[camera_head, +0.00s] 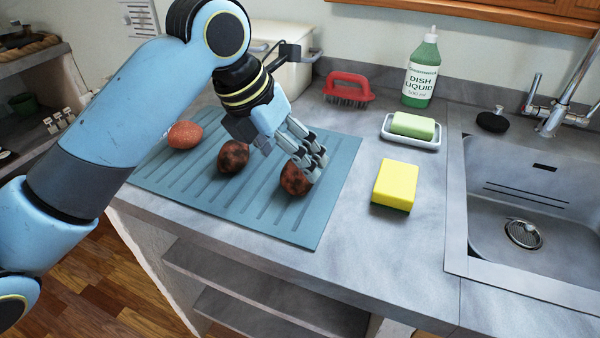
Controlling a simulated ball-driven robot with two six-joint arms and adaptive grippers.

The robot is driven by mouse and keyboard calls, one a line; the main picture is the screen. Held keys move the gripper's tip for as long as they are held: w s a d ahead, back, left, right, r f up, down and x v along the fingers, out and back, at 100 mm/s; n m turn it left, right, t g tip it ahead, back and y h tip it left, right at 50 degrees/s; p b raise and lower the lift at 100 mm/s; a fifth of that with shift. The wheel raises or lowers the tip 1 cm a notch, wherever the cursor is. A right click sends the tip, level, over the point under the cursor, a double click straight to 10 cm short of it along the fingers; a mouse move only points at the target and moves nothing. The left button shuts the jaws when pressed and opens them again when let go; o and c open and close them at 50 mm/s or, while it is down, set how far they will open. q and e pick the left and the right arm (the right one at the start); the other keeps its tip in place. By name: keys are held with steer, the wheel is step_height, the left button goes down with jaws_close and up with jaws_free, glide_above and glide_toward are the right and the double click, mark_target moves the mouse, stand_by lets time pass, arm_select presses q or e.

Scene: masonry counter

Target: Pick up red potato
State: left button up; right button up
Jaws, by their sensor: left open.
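Three potato-like objects lie on a blue ribbed mat (325,213). The one on the left is light orange-red and speckled (184,135), partly beside my arm. The middle one is dark reddish brown with blackish patches (232,158). The right one is also dark reddish brown (293,181). My left gripper (312,164) is open and points down at the right one. Its fingers overlap that one's upper right side in the picture; I cannot tell whether they touch it. My right gripper is not in view.
A yellow sponge (395,185) lies right of the mat. Behind it are a soap dish with a green bar (413,125), a red brush (348,87) and a dish liquid bottle (421,72). A sink (520,205) is at right. The counter's front edge is close to the mat.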

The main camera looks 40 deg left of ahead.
mark_target(294, 165)
arm_select(q)
steer(key=x, duration=0.4)
steer(key=shift+a, duration=0.1)
steer(key=shift+w+f, duration=0.1)
steer(key=shift+f, duration=0.05)
steer(key=c, duration=1.2)
steer(key=shift+c, duration=0.7)
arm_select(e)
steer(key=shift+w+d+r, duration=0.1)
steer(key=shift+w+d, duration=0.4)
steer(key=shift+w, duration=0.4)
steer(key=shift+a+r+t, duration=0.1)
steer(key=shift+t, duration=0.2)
